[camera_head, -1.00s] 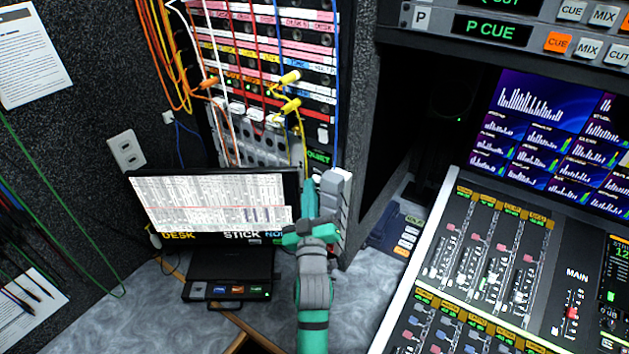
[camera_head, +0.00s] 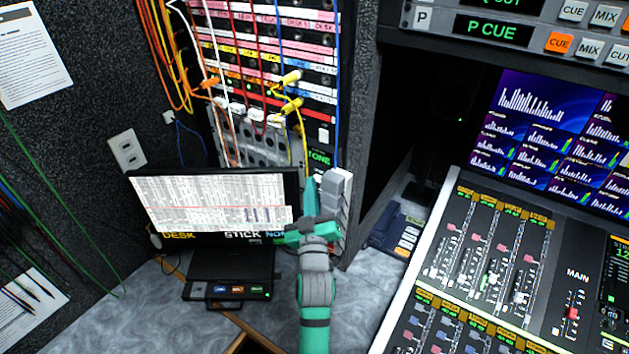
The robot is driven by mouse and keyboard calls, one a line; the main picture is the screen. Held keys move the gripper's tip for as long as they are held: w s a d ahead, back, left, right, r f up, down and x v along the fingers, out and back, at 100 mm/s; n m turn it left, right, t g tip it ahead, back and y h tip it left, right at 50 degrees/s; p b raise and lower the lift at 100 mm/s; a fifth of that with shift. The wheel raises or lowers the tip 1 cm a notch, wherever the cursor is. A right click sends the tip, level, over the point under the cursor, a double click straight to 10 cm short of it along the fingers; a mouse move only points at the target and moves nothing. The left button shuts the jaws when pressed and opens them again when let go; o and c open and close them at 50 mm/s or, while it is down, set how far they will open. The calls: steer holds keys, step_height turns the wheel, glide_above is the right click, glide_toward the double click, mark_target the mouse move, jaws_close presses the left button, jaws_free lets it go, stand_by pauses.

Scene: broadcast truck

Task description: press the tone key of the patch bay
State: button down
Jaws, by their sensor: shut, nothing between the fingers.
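The patch bay (camera_head: 262,60) stands at the back, with rows of labelled jacks and many cables. A small green display (camera_head: 319,159) near its lower right corner reads "TONE". A small white key (camera_head: 323,134) sits just above that display. My gripper (camera_head: 311,184) is shut and empty. Its teal tip points up, just below the display in the picture and apart from the white key there. The tip overlaps the area beside a grey block-shaped item (camera_head: 339,190); I cannot tell how far it is from the panel.
A laptop-like screen (camera_head: 212,203) stands left of my arm on the grey desk. Yellow cables (camera_head: 289,104) hang in front of the panel. The mixing console (camera_head: 480,270) fills the right, with a dark upright edge (camera_head: 365,130) between it and the patch bay.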

steer(key=shift+s+d+f, duration=0.1)
steer(key=shift+s+d, duration=0.15)
steer(key=shift+d, duration=0.05)
steer(key=s+a, duration=0.4)
steer(key=s, duration=0.1)
stand_by(0.5)
steer(key=shift+w, duration=0.1)
stand_by(0.4)
